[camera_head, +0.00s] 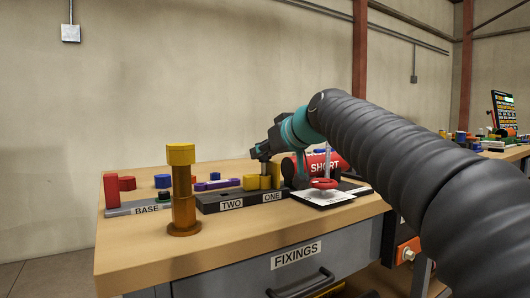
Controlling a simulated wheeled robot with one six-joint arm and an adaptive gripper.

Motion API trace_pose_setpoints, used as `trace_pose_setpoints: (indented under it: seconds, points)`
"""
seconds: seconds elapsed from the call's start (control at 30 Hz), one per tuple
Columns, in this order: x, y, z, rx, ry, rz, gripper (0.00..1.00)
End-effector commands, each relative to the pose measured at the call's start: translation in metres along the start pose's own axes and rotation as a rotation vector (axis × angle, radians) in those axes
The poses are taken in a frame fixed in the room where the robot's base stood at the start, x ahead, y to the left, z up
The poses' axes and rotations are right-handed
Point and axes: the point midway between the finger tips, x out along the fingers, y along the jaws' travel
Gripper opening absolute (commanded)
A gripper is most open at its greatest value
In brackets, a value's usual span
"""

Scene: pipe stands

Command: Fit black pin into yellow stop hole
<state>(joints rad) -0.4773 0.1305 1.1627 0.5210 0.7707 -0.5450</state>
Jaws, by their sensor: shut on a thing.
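My gripper (262,150) is at the end of the arm that reaches in from the right. It points down over the black block labelled TWO and ONE (212,203). A small dark piece under the jaws looks like the black pin (263,159). My gripper appears shut on it. Yellow pieces (252,184) stand on the block right below. Which of them is the yellow stop, and its hole, cannot be made out. The pin's lower end is close to or touching the yellow top; I cannot tell which.
An upright brown post with a yellow head (180,155) stands at the front left. A grey BASE plate (147,210) with a red part is behind it. A red SHORT cylinder (325,165) and a red ring on a white card (323,184) lie right of the gripper.

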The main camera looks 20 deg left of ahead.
Motion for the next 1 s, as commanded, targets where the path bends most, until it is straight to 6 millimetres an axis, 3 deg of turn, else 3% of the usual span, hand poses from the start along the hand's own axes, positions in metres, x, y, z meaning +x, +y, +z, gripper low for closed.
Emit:
trace_pose_setpoints:
  seconds: [0.03,0.07,0.17,0.57,1.0]
  points:
    - [0.0,0.0,-0.001,0.0,0.001,0.0,0.0]
    - [0.0,0.0,-0.001,0.0,0.001,0.0,0.37]
    - [-0.001,0.0,-0.001,0.0,0.002,0.0,0.59]
    - [-0.004,0.0,-0.001,-0.001,0.003,0.001,0.59]
    - [-0.04,0.0,-0.001,-0.001,0.003,0.002,0.59]
